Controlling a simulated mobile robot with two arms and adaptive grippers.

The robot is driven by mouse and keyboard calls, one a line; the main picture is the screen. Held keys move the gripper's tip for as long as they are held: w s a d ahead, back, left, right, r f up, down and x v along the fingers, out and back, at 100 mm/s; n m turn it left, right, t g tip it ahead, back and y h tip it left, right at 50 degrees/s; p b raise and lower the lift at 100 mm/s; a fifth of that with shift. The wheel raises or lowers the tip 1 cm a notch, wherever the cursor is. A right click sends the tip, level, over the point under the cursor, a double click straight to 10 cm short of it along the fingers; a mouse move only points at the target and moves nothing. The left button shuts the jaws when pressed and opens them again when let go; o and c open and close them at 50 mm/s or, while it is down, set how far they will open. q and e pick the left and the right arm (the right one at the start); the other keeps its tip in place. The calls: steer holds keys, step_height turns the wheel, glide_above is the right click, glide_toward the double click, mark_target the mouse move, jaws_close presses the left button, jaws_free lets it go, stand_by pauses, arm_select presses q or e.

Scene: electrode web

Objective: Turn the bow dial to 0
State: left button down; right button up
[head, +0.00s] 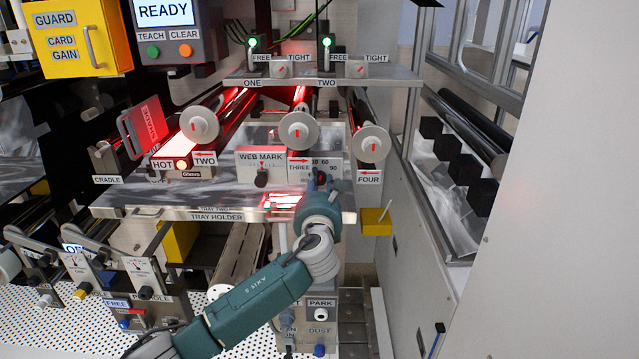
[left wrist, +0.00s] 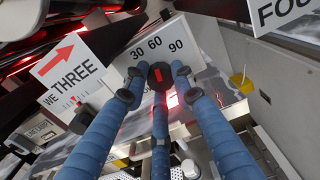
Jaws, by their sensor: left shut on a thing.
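A white dial plate (left wrist: 150,35) with the marks 30, 60 and 90 fills the upper middle of the left wrist view. It also shows in the head view (head: 336,168), partly behind my gripper. On it is a small black round knob (left wrist: 161,76) with a red stripe, which I take for the bow dial. The word bow and a 0 mark are not seen. My left gripper (head: 320,182) is at the plate, its blue fingers (left wrist: 158,90) closed around the knob. Exactly which mark the stripe points at is unclear. My right gripper is not in view.
A WEB MARK panel (head: 262,160) with its own knob stands left of the dial. Web rollers ONE to FOUR surround it, with a roller end (head: 371,143) just right and above. The tray holder ledge (head: 190,212) runs below. A yellow block (head: 376,222) hangs at right.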

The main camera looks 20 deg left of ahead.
arm_select(q)
steer(key=n, duration=0.3)
steer(key=shift+r+b, duration=0.3)
steer(key=n+b, duration=0.1)
steer(key=n, duration=0.3)
steer(key=shift+a, duration=0.1)
steer(key=shift+a+n+b, duration=0.1)
steer(key=shift+n+b, duration=1.3)
steer(key=shift+n, duration=2.5)
steer(key=c, duration=1.6)
jaws_free()
steer(key=shift+o, duration=0.8)
steer(key=shift+a, duration=0.15)
steer(key=shift+s+f, duration=0.15)
